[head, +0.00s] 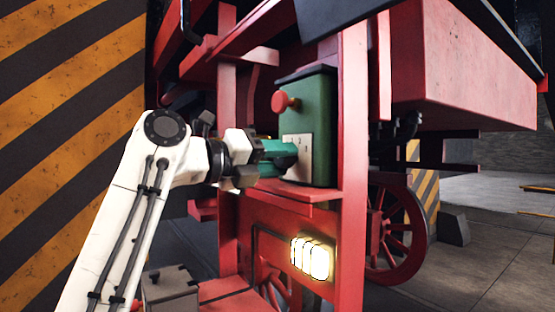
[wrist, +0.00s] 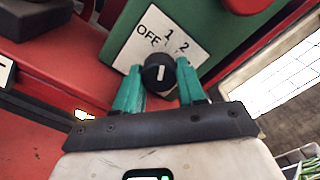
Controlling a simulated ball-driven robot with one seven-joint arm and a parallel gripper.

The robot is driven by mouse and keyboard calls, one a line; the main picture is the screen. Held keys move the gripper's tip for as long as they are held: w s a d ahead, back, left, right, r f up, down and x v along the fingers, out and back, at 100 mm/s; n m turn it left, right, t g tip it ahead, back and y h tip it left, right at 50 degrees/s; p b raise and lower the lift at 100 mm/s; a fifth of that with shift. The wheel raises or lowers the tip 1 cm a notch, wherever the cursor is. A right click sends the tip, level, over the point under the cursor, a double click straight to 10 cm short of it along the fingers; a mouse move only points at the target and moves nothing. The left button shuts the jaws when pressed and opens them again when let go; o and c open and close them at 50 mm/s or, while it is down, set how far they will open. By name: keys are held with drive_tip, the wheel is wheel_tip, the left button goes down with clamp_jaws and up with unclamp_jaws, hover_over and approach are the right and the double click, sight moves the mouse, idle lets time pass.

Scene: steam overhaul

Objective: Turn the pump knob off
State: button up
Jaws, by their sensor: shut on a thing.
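The pump knob (wrist: 159,73) is a round black knob with a white pointer line. It sits on a white label plate (wrist: 140,38) marked OFF, 1 and 2. In the wrist view the pointer line stands roughly upright in the picture; I cannot tell surely which mark it points to. The plate is on a green box (head: 322,110), where the knob also shows in the head view (head: 291,147). My gripper (wrist: 160,84) has teal fingers on both sides of the knob, shut on it. The fingers hide part of the knob's sides.
A red button (head: 282,102) sticks out of the green box above the plate. A red shelf (head: 275,193) lies below the box, with a lit lamp (head: 312,258) under it. Red frame posts (head: 354,130) stand beside the box. A striped wall (head: 70,100) is at left.

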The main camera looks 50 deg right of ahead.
drive_tip(key=n+p, duration=0.1)
drive_tip(key=n, duration=0.5)
drive_tip(key=shift+w+r, duration=0.1)
drive_tip(key=shift+r, duration=0.05)
drive_tip(key=shift+n, duration=0.3)
drive_tip(key=o, duration=1.1)
drive_tip(key=shift+c, duration=0.2)
drive_tip(key=shift+a, duration=0.1)
drive_tip(key=b+v, duration=0.2)
drive_tip(key=v, duration=0.8)
drive_tip(key=shift+a+b, duration=0.35)
drive_tip(key=shift+w, duration=0.1)
